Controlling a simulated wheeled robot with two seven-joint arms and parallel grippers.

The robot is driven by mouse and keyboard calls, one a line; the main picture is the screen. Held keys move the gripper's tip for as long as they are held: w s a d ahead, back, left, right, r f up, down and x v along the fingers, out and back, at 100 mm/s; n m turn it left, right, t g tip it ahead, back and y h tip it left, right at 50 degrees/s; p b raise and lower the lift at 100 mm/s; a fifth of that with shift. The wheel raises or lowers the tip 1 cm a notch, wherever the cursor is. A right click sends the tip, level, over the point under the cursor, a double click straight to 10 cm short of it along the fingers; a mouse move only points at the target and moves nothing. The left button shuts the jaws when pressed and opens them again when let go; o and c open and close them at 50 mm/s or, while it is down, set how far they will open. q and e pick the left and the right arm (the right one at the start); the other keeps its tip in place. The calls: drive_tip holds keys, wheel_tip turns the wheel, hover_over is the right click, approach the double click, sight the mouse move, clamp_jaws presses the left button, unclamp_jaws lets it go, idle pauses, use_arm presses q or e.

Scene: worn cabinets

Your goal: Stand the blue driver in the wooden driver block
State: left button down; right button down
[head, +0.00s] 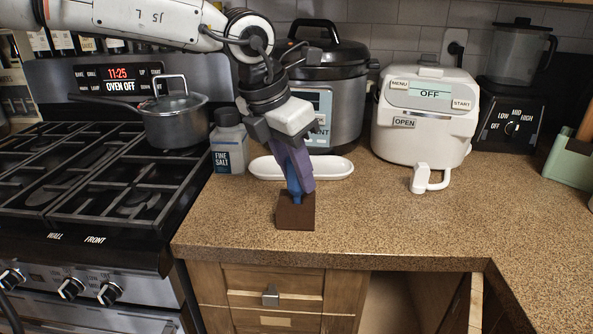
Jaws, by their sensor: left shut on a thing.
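The wooden driver block (296,217) is a small dark brown block near the front of the speckled counter. The blue driver (294,193) is upright at the top of the block, and its blue handle shows between my fingers. My left gripper (299,187) points down from above, shut on the blue driver. The driver's lower end is hidden, so I cannot tell how deep it sits in the block. My right gripper is not in view.
A pressure cooker (345,95) and a white appliance (425,135) stand farther back. The stove (100,190) is at left. Counter to the block's right is clear.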

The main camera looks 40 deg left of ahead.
use_arm(q)
drive_tip(key=shift+f, duration=0.2)
drive_tip(key=c, duration=1.3)
unclamp_jaws()
drive_tip(key=shift+r, duration=0.1)
